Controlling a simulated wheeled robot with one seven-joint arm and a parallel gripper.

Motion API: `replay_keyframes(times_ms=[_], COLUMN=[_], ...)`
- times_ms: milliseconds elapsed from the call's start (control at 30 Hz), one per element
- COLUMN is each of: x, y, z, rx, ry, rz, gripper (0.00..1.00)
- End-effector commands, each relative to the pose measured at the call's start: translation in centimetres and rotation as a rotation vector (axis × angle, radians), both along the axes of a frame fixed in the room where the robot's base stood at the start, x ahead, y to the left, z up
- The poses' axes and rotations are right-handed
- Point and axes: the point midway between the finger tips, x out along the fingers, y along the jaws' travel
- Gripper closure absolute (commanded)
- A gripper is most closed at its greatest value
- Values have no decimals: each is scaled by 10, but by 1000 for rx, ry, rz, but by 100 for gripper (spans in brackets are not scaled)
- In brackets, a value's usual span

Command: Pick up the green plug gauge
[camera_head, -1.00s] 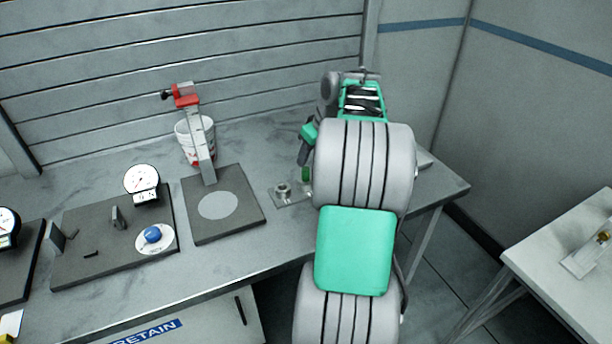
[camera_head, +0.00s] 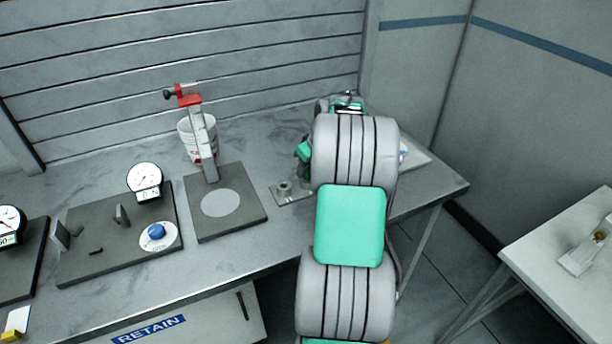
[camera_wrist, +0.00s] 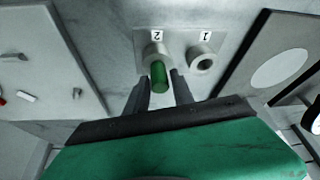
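The green plug gauge (camera_wrist: 160,76) stands in the ring holder marked 2 (camera_wrist: 157,53) in the wrist view, its upper part sticking out. My gripper (camera_wrist: 161,82) is open, with one finger on each side of the gauge and gaps showing between them and it. The ring marked 1 (camera_wrist: 202,61) beside it is empty. In the head view the holder plate (camera_head: 287,191) shows left of my arm, which hides the gauge and most of the gripper.
A dark stand with a red clamp (camera_head: 190,100) and a white cup (camera_head: 190,128) are left of the holder. A dark plate with a dial gauge (camera_head: 145,180) is farther left. A pale flat tray (camera_head: 415,158) lies right of my arm. A second table (camera_head: 570,240) stands at right.

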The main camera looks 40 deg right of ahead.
Motion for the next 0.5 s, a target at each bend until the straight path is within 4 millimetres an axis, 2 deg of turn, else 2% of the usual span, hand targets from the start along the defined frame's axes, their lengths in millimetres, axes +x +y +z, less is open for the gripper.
replay_keyframes(times_ms=[33, 333, 500], x=[0, 0, 0], y=[0, 0, 0], z=[0, 0, 0], rx=[0, 0, 0], ry=[0, 0, 0], rz=[0, 0, 0], gripper=[76, 100, 100])
